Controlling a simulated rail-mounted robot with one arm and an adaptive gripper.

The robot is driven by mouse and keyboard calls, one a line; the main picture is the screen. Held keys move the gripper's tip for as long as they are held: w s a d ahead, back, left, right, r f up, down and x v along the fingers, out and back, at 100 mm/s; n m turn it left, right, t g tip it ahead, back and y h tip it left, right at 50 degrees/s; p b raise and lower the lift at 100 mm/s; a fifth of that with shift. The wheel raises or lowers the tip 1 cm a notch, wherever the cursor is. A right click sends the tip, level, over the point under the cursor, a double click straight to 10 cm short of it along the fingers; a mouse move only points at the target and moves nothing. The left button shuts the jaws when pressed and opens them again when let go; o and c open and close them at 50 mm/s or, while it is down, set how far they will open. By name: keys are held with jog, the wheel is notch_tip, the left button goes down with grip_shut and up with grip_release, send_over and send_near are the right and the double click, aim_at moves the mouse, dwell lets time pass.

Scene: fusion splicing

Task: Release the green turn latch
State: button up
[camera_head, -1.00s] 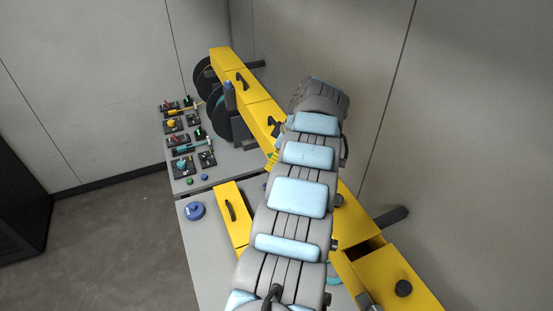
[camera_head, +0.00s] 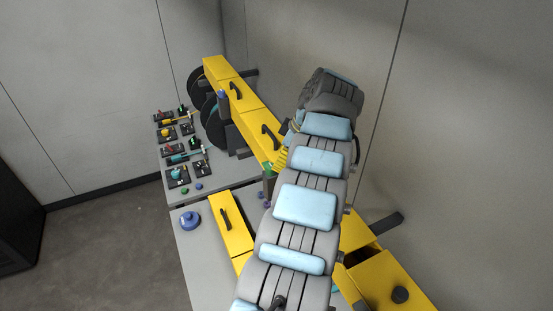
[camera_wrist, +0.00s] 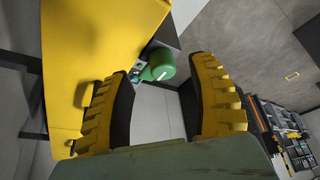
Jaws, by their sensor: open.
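In the wrist view the green turn latch (camera_wrist: 159,66) is a round green knob with a white line on its face. It sits on a grey block beside a yellow housing (camera_wrist: 92,40). My gripper (camera_wrist: 163,72) is open, its two yellow ribbed fingers with dark inner pads on either side of the knob's line of sight. I cannot tell how far the fingertips are from the knob. In the head view a small green part (camera_head: 269,168) shows by the yellow fingers, which are mostly hidden behind my arm.
Yellow housings (camera_head: 236,92) run along the back of the grey table (camera_head: 205,258). Black spools (camera_head: 213,130) stand beside them. Small panels with coloured knobs (camera_head: 179,177) lie at the left. A blue round container (camera_head: 189,221) stands near the front-left edge, by a yellow box (camera_head: 228,221).

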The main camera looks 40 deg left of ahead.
jog(key=w+d, duration=0.1)
jog(key=d, duration=0.2)
jog(key=w+d, duration=0.1)
jog(key=d, duration=0.2)
jog(key=w+d, duration=0.1)
jog(key=d, duration=0.2)
jog(key=shift+w+d, duration=0.3)
jog(key=shift+w, duration=0.05)
